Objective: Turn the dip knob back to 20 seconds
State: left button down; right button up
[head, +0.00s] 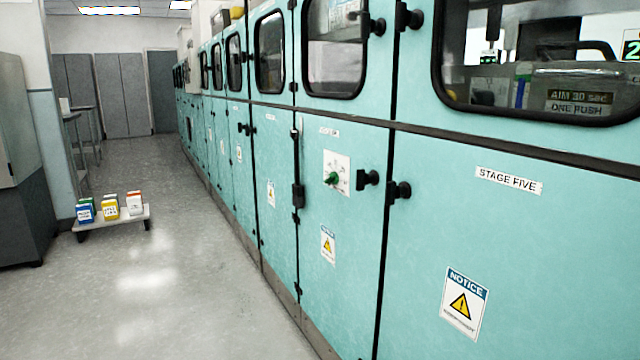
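A green knob (332,178) sits on a small white dial plate (337,172) with markings, on a teal cabinet door left of the STAGE FIVE panel. The markings are too small to read, so I cannot tell the knob's setting. Neither of my grippers shows in the head view, and nothing touches the knob.
A long row of teal cabinets (480,260) with windows and black latches (369,180) runs along the right. A low trolley (115,219) with several coloured containers stands on the left. The grey floor (180,290) between is clear. A grey cabinet (22,220) stands at far left.

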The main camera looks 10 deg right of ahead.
aim_at(333, 178)
jog(key=i+z, duration=0.25)
jog(key=i+j, duration=0.1)
jog(key=j, duration=0.45)
jog(key=j+z, duration=0.1)
jog(key=j, duration=0.5)
jog(key=i, duration=0.05)
